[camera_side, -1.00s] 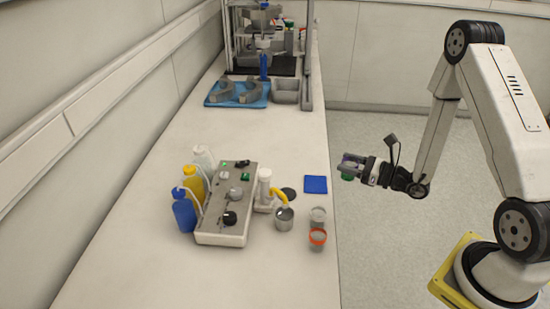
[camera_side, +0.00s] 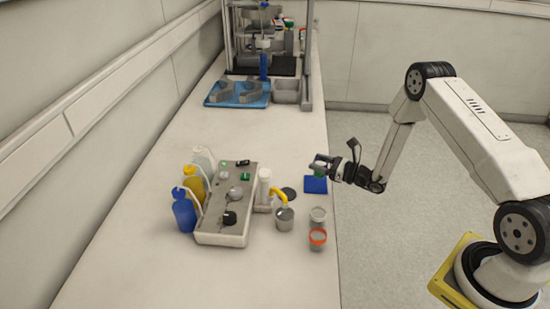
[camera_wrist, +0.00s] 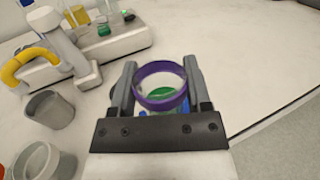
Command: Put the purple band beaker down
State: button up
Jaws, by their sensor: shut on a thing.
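The purple band beaker (camera_wrist: 162,86) is held between the two fingers of my gripper (camera_wrist: 160,84), seen from above in the wrist view. It is a clear beaker with a purple band at its rim and green contents. In the side view, my gripper (camera_side: 322,167) is shut on the beaker at the bench's right edge, over or close to the blue square mat (camera_side: 315,186). A little blue shows below the beaker in the wrist view. I cannot tell whether the beaker touches the mat.
A grey beaker (camera_side: 285,219), a white-rimmed beaker (camera_side: 318,216) and an orange-rimmed beaker (camera_side: 317,238) stand near the mat. Left are a stirrer plate unit (camera_side: 226,210), a yellow-armed device (camera_side: 265,186) and bottles (camera_side: 184,212). The bench behind the mat is clear.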

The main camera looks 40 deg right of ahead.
jog(key=shift+w+f, duration=0.3)
jog(key=shift+f, duration=0.05)
jog(key=shift+w+d+f, duration=0.1)
jog(key=shift+w+f, duration=0.1)
jog(key=shift+f, duration=1.6)
jog(key=shift+f, duration=0.15)
jog(key=o, duration=1.3)
